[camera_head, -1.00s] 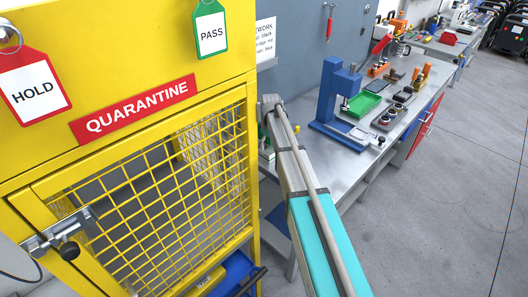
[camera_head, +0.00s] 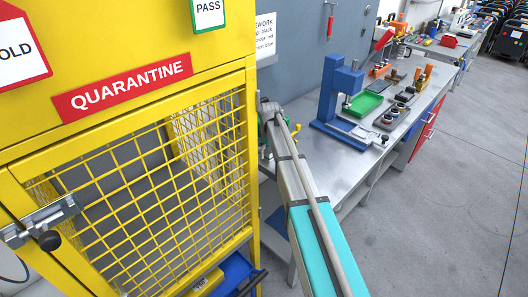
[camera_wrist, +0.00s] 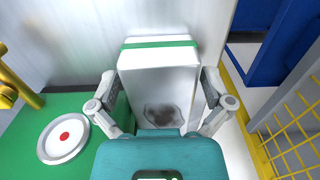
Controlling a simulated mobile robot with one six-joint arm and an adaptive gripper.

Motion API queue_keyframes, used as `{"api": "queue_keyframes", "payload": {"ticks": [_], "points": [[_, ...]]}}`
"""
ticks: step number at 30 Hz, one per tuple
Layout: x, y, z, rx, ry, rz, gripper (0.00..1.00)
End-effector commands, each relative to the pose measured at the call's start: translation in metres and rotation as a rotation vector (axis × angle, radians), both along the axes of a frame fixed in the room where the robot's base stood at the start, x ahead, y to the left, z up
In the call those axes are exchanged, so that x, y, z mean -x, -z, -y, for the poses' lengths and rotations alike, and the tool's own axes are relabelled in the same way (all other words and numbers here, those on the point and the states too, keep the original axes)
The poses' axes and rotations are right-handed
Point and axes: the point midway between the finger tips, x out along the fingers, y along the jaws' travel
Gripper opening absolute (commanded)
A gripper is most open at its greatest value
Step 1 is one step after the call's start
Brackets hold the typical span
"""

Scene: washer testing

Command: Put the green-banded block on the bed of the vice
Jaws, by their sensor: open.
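The green-banded block (camera_wrist: 162,80) is pale grey with a green stripe near its far end and a dark smudge on its near face. It fills the middle of the wrist view. My gripper (camera_wrist: 160,84) is open, with one finger on each side of the block; I cannot tell whether either finger touches it. In the head view the cabinet's edge and my own arm cover that place, and neither block nor fingers show clearly. I cannot make out the vice with certainty in either view.
A green surface with a round, red-centred disc (camera_wrist: 63,138) lies left of the block. Yellow mesh (camera_wrist: 290,135) is close on the right. In the head view the yellow quarantine cabinet (camera_head: 215,80) stands left of my arm; a blue press (camera_head: 328,95) and green tray (camera_head: 362,104) are on the bench.

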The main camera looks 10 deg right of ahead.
Motion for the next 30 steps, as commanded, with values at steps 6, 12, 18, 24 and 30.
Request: {"api": "queue_keyframes", "payload": {"ticks": [6,12,18,24,30], "points": [[0.0000,-0.0004,0.0002,0.000,0.000,0.000,1.00],[0.0000,-0.0004,0.0004,0.000,0.000,0.000,1.00],[0.0000,-0.0004,0.0005,0.000,0.001,0.000,0.72],[-0.0001,-0.0004,0.0006,0.000,0.001,0.000,0.35],[-0.0001,-0.0005,0.0007,0.000,0.001,0.000,0.19]]}}
